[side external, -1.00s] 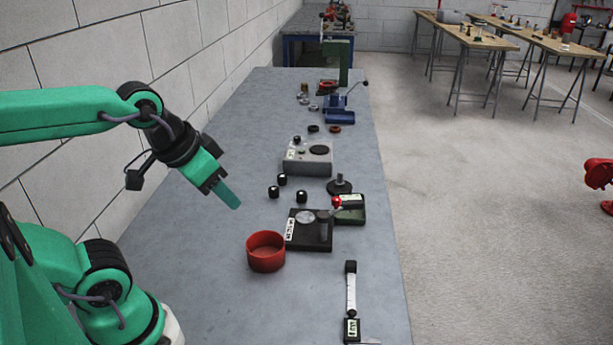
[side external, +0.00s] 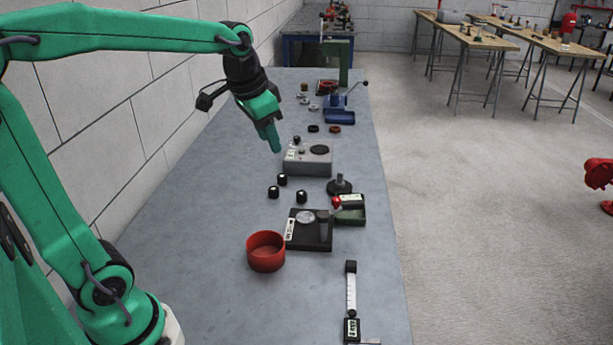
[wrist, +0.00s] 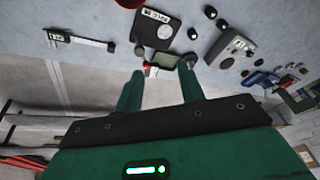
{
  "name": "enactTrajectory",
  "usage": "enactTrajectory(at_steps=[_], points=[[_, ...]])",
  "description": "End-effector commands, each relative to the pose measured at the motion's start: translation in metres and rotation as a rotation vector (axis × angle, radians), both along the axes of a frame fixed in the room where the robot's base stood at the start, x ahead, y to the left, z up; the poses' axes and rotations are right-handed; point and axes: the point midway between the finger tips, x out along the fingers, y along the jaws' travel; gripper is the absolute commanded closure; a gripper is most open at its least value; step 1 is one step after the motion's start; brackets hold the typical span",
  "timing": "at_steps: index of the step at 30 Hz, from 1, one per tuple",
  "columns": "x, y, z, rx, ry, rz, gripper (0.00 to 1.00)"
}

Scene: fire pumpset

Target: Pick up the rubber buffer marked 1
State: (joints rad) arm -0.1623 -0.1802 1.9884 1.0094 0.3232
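Three small black rubber buffers stand close together on the grey bench in the side view: a back one (side external: 282,180), a left one (side external: 273,192) and a right one (side external: 301,196). They also show near the top of the wrist view, one of them lowest (wrist: 192,33). I cannot read a number on any of them, so I cannot tell which is marked 1. My gripper (side external: 275,148) hangs in the air, higher in the side picture than the buffers. In the wrist view its two green fingers (wrist: 160,88) are apart with nothing held between them.
A grey box device (side external: 308,160) sits behind the buffers. In front are a black plate gauge (side external: 300,236), a red bowl (side external: 266,252) and a green tray (side external: 352,214). A measuring tool (side external: 351,290) lies at the front right. The bench's left side is clear.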

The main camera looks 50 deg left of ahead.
Motion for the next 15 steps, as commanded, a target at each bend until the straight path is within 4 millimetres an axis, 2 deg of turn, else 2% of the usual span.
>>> enactTrajectory(at_steps=[3, 8, 15], points=[[0.025, 0.015, -0.005, 0.010, 0.032, -0.019, 0.61], [0.055, 0.036, -0.014, 0.021, 0.072, -0.051, 0.61], [0.096, 0.072, -0.036, 0.031, 0.130, -0.101, 0.61]])
